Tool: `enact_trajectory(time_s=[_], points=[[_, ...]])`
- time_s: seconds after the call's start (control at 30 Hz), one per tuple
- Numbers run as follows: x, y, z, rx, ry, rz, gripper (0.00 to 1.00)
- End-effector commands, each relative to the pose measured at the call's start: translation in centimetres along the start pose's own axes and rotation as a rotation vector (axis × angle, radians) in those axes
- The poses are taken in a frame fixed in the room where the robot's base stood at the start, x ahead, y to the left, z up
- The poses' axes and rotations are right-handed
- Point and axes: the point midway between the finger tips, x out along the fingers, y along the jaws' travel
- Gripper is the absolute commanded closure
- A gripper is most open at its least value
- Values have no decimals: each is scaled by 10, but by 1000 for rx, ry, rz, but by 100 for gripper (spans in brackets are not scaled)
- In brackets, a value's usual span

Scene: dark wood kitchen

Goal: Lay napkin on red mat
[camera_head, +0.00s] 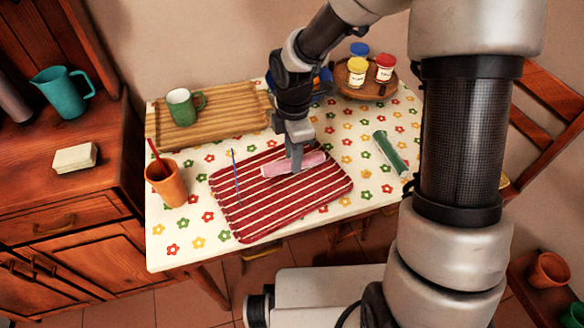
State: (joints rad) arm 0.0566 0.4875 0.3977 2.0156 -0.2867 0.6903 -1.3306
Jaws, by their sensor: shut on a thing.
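A pink rolled or folded napkin (309,161) is at the back half of the red mat with white stripes (254,213). My gripper (296,165) points down at the napkin and is shut on it. The napkin looks very low, at or just above the mat; I cannot tell whether it touches. The fingertips partly hide the napkin's middle. A thin blue stick (236,176) lies across the mat's left part.
An orange cup (168,186) stands left of the mat. A green roll (391,153) lies to the right. Behind are a wooden tray (222,101) with a green mug (181,108) and a round tray (376,92) with jars. The mat's front is clear.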

Motion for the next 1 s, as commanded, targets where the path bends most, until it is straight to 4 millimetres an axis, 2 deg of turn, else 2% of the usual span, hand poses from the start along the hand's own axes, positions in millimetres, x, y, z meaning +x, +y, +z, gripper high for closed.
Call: enact_trajectory(time_s=[0.23,0.63,0.67,0.73,1.0], points=[[34,-1,0,1,0,-4,97],[39,-1,0,1,0,-1,97],[38,0,0,1,0,-1,71],[38,0,0,2,0,-1,59],[38,0,0,2,0,-1,57]])
